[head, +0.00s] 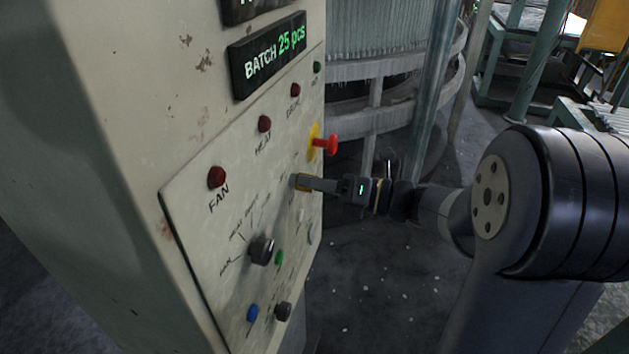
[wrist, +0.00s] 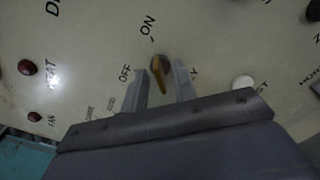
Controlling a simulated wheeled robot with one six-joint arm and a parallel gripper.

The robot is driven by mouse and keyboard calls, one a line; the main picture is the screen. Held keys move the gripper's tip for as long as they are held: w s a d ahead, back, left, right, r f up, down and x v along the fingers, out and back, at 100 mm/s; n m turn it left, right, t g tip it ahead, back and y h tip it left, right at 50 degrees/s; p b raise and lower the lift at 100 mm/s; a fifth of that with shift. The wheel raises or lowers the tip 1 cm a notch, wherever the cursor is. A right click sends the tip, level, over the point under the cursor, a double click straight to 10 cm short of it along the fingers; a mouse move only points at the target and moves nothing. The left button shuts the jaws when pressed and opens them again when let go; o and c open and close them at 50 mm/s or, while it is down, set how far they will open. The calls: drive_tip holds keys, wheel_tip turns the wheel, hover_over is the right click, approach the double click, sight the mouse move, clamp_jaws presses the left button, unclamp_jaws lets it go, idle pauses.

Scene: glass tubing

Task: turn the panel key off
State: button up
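The panel key (wrist: 158,70) is a brass-coloured key on a dark round lock in the pale panel. In the wrist view its upper end points up and slightly left, toward the ON label (wrist: 148,26). The OFF label (wrist: 126,73) lies to its left. My gripper (wrist: 160,84) is open, with one finger on each side of the key and small gaps visible between. In the head view my gripper (head: 304,183) reaches the panel from the right, and its tips hide most of the key area, where a bit of yellow shows.
A red emergency button (head: 331,144) on a yellow base juts out just above my gripper. A black selector knob (head: 261,250), a green button (head: 279,257) and a blue button (head: 253,313) sit lower on the panel.

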drive_tip(key=shift+a, duration=0.1)
drive_tip(key=shift+c, duration=0.2)
clamp_jaws()
drive_tip(key=shift+n, duration=0.3)
drive_tip(key=n+b, duration=0.2)
drive_tip(key=n, duration=0.1)
drive_tip(key=shift+f, duration=0.15)
drive_tip(key=shift+n+b, duration=6.1)
drive_tip(key=shift+n, duration=1.1)
